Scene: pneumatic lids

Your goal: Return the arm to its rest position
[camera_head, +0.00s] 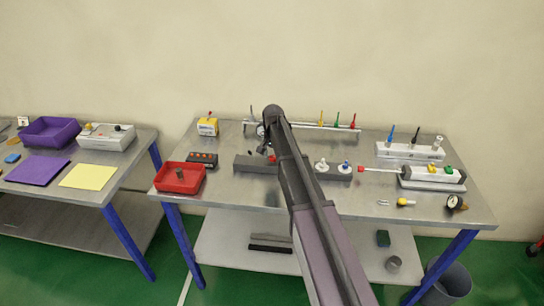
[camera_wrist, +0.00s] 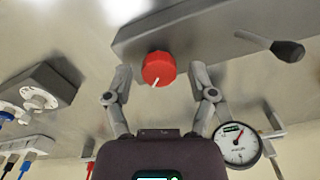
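My arm reaches up and over the middle of the right metal table (camera_head: 225,192) in the head view, and it hides my gripper and part of the table there. In the wrist view my gripper (camera_wrist: 162,80) is open, its two grey fingers spread apart. A red knob (camera_wrist: 158,68) with a white pointer mark shows between and beyond the fingertips, on a long grey block (camera_wrist: 205,35). I see nothing held. Whether the fingers touch the knob I cannot tell.
A black-handled lever (camera_wrist: 288,50) and a round gauge (camera_wrist: 238,145) lie close to the right finger. A grey block with white round fittings (camera_wrist: 42,98) is at left. On the right table stand a red tray (camera_head: 180,178), a yellow box (camera_head: 208,126) and a cylinder unit (camera_head: 432,178).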

